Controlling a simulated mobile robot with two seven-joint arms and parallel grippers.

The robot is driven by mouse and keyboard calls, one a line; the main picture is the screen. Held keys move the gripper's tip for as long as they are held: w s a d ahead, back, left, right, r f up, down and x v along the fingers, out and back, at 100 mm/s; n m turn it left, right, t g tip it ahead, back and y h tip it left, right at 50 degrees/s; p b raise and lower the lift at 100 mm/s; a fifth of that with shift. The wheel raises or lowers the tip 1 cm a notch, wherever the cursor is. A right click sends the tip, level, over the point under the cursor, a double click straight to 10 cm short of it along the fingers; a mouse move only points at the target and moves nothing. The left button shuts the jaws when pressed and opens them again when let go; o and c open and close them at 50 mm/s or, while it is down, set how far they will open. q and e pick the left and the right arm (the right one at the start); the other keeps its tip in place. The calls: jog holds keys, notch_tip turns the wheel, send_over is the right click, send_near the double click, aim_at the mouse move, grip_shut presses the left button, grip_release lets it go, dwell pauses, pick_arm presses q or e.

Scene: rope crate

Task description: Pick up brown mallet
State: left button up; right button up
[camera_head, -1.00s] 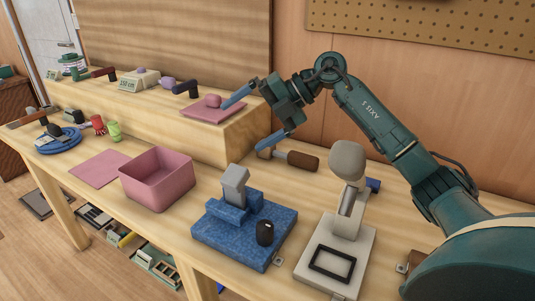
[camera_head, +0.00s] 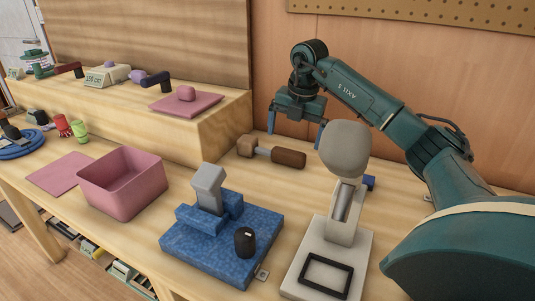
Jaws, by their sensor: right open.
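The brown mallet (camera_head: 288,157) lies on the table against the back, just right of the wooden step. Its lighter head is at the left and its dark brown grip at the right, with a grey-blue piece between them. My right gripper (camera_head: 297,129) is open and empty, with its blue fingers pointing down. In the picture it is just above the mallet; its exact height over it is hard to tell. My left gripper is out of view.
A grey device with a rounded head (camera_head: 345,149) stands close to the mallet's right. A blue base with a grey block (camera_head: 225,250) and a pink bin (camera_head: 120,204) are in front. The raised wooden step (camera_head: 220,135) borders the left.

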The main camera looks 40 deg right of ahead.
aim_at(290, 150)
jog(key=f, duration=0.2)
jog(key=w+f+b, duration=0.1)
jog(key=f, duration=0.2)
jog(key=shift+w+f, duration=0.1)
jog(key=shift+c, duration=0.2)
jog(key=c, duration=1)
